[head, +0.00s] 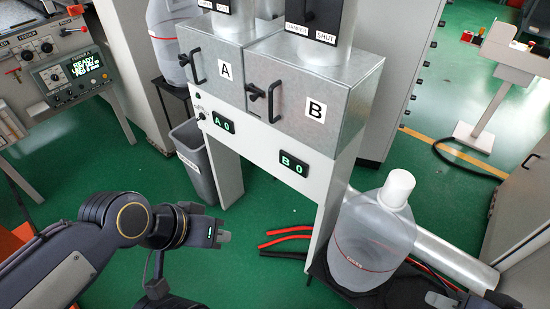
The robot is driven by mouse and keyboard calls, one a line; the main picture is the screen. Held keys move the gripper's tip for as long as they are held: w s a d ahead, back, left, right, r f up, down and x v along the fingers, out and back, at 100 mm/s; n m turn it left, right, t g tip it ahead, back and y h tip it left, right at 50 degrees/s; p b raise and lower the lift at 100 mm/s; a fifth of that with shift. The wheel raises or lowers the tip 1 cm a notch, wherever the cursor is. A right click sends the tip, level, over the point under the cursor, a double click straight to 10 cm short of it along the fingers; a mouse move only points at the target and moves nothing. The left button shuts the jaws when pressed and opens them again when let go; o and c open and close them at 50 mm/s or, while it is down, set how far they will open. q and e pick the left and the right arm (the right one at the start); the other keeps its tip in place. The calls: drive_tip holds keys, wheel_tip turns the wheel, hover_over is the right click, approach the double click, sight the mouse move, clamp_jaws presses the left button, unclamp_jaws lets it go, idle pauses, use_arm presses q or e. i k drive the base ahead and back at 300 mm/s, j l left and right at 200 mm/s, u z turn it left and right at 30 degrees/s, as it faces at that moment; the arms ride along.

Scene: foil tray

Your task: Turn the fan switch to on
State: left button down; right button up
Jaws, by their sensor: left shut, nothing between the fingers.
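A small dark knob (201,116) sits at the left end of the grey machine's front panel, left of the green A 0 display (223,122). It may be the fan switch, but the tiny marking beside it is unreadable and its setting is unclear. My left gripper (223,236) is shut and empty. It appears in front of the machine, lower in the picture than the knob and apart from it, over the green floor. My right gripper cannot be made out.
Metal boxes A (215,65) and B (310,100) have black handles. A large jug with a white cap (398,187) stands at lower right. A grey bin (193,160) stands left of the machine's leg. Red hoses (285,238) lie on the floor.

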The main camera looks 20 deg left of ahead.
sight(202, 116)
drive_tip(key=u, duration=1.3)
